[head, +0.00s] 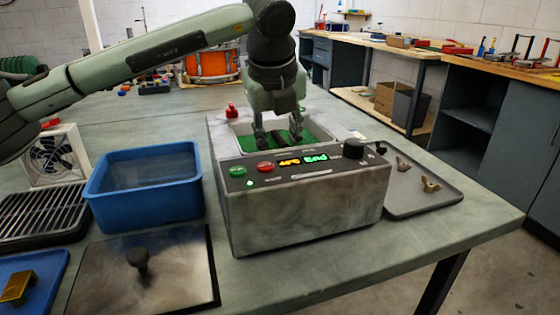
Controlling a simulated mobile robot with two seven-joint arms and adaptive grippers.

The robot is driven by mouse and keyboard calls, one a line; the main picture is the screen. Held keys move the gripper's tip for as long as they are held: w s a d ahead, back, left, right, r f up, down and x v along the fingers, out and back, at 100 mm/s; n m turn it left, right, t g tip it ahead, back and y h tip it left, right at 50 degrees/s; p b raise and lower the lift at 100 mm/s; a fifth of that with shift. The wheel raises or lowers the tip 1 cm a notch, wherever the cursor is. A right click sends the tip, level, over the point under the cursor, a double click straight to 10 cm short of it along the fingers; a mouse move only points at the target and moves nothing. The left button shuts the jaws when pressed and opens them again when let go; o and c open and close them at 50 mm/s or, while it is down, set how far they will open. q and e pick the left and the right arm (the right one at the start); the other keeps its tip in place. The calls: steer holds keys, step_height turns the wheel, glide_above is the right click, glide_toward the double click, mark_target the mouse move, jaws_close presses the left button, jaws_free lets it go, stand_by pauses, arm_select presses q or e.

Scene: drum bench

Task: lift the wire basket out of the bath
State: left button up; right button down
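The bath is a grey metal box (300,206) with a control panel on its front and an open tank on top. Green shows inside the tank (318,134). My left gripper (279,141) points down into the tank opening, its dark fingers reaching below the rim. Dark shapes lie between and around the fingertips, and I cannot tell fingers from basket there. The wire basket is not clearly visible; the gripper and the tank's front wall hide much of the inside. Whether the fingers hold anything cannot be told. My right gripper is out of view.
A blue tub (146,188) stands left of the bath, with a metal lid with a black knob (150,275) in front. A black rack (42,213), a fan (55,155) and a blue tray (40,268) are farther left. A grey tray (425,202) with brass pieces lies right.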

mark_target(280, 136)
arm_select(q)
steer(key=shift+c, duration=0.3)
jaws_close()
steer(key=shift+r, duration=0.15)
